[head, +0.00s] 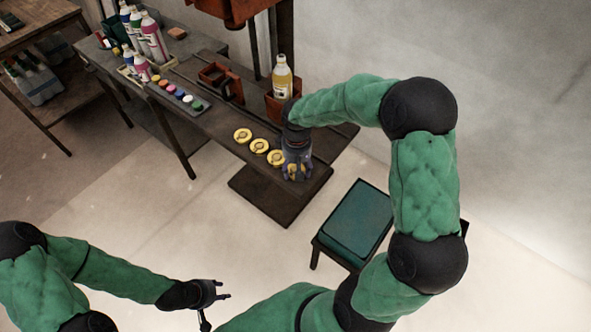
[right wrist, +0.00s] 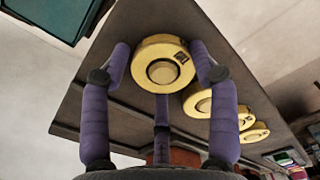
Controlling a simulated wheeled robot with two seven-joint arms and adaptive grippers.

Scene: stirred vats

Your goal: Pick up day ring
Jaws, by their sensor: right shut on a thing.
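Several yellow rings lie in a row along the front of the dark bench: one at the far left (head: 242,135), one in the middle (head: 259,146), and one close to my right gripper (head: 276,158). My right gripper (head: 296,176) is at the end of this row, near the bench corner. In the right wrist view its fingers are shut around a yellow ring (right wrist: 162,64) with a small dark square mark. I cannot read which ring is the day ring. My left gripper (head: 222,291) is open and empty, low over the floor.
A green-topped stool (head: 357,222) stands right of the bench. The floor in front is clear.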

